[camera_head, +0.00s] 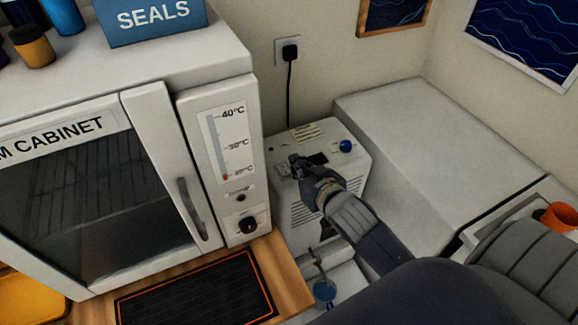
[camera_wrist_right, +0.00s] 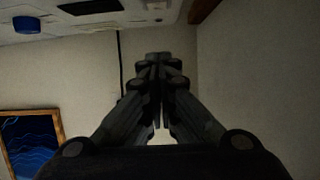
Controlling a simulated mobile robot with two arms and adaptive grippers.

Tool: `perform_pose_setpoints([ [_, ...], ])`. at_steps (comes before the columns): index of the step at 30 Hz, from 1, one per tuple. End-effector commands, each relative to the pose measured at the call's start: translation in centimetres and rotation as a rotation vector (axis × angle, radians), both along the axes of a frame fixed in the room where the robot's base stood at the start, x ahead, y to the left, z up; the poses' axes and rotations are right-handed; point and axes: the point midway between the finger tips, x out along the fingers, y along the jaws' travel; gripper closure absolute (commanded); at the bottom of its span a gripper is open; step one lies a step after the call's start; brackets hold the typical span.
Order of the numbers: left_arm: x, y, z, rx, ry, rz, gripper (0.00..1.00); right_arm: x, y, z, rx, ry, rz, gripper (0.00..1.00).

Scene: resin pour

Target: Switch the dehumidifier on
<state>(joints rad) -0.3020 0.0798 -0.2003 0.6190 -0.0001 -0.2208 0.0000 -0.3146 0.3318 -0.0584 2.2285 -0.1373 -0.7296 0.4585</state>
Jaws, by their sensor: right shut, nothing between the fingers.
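The dehumidifier (camera_head: 355,162) is the white box standing between the cabinet and a low white ledge. Its top carries a blue knob (camera_head: 346,146), a dark display (camera_head: 317,158) and a yellowish label. My right gripper (camera_head: 295,160) is shut and empty, its fingertips over the left part of that top. I cannot tell whether they touch it. In the right wrist view the closed fingers (camera_wrist_right: 157,58) point at the panel edge, with the blue knob (camera_wrist_right: 27,25) and dark display (camera_wrist_right: 90,7) at the upper left. The switch is not clearly made out. My left gripper is out of view.
The white cabinet (camera_head: 160,90) with a thermometer panel stands close on the left. A black plug (camera_head: 289,52) sits in the wall socket, its cord running down behind the dehumidifier. The white ledge (camera_head: 425,125) on the right is bare. An orange cup (camera_head: 560,217) stands far right.

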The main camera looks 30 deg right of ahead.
Motion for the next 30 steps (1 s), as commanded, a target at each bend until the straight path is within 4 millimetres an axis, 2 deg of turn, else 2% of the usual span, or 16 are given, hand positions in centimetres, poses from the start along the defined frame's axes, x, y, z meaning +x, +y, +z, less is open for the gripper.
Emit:
perform_pose_setpoints([
  [3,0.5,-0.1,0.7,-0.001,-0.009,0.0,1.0,2.0,-0.2,-0.5,0.0,-0.001,-0.001,1.0],
  [11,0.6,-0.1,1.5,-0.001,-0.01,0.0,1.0,5.8,-0.3,-1.9,-0.001,-0.002,-0.001,1.0],
  [15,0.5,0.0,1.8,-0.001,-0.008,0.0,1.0,5.3,-0.3,-4.4,0.0,0.005,0.0,1.0],
  [18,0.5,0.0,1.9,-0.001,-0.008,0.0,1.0,5.2,-0.3,-5.3,0.0,0.002,-0.001,1.0],
  [30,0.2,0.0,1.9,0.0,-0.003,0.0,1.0,5.1,-0.3,-6.2,0.001,0.0,0.0,1.0],
])
